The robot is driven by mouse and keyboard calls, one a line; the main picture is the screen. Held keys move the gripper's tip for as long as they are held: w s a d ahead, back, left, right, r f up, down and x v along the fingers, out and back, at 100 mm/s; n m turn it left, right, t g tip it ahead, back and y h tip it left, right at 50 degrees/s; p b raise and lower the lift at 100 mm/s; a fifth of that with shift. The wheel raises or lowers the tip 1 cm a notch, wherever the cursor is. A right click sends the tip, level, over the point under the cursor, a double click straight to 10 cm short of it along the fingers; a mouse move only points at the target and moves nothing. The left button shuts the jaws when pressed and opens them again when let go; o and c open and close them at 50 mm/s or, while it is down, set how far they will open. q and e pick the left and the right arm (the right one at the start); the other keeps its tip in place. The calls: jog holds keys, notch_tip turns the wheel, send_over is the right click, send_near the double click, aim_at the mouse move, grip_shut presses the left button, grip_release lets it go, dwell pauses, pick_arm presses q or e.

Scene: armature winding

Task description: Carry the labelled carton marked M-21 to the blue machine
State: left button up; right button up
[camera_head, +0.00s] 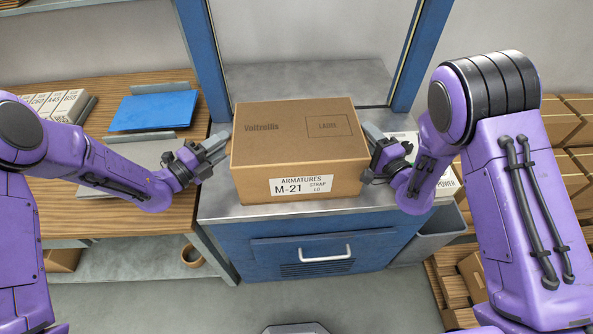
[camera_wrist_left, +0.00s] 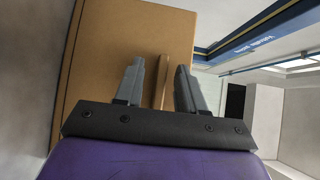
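The brown carton (camera_head: 300,150), labelled "ARMATURES M-21", is at the front of the grey metal top (camera_head: 300,84) of the blue machine (camera_head: 310,250). It sits level; I cannot tell whether its underside touches the top. My left gripper (camera_head: 219,147) is at the carton's left side with its fingers pointing toward it. In the left wrist view its two fingers (camera_wrist_left: 158,85) are apart in front of the carton's brown face (camera_wrist_left: 110,50), with a narrow tan strip between them. My right gripper (camera_head: 372,138) is at the carton's right side; its fingers are partly hidden.
A wooden bench (camera_head: 120,218) on the left holds a blue folder (camera_head: 153,110) and several labelled boxes (camera_head: 55,104). Blue posts (camera_head: 203,60) flank the machine's opening. Several cartons (camera_head: 567,118) are stacked at the right. Behind the carton, the metal top is clear.

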pick_arm(q)
jog(key=shift+s+r, duration=0.1)
jog(key=shift+s, duration=0.1)
pick_arm(e)
jog(key=shift+s+a+r, duration=0.1)
pick_arm(q)
jog(key=v, duration=1.1)
jog(key=shift+s+a, duration=0.2)
jog(key=shift+a, duration=0.15)
jog(key=o, duration=0.6)
pick_arm(e)
jog(key=v, duration=1.2)
jog(key=o, duration=0.6)
jog(key=shift+c, duration=0.2)
pick_arm(q)
jog(key=shift+o, duration=0.2)
jog(key=shift+s+a, duration=0.1)
jog(key=shift+p+v, duration=0.35)
jog(key=shift+v, duration=2.55)
pick_arm(e)
jog(key=shift+r, duration=0.4)
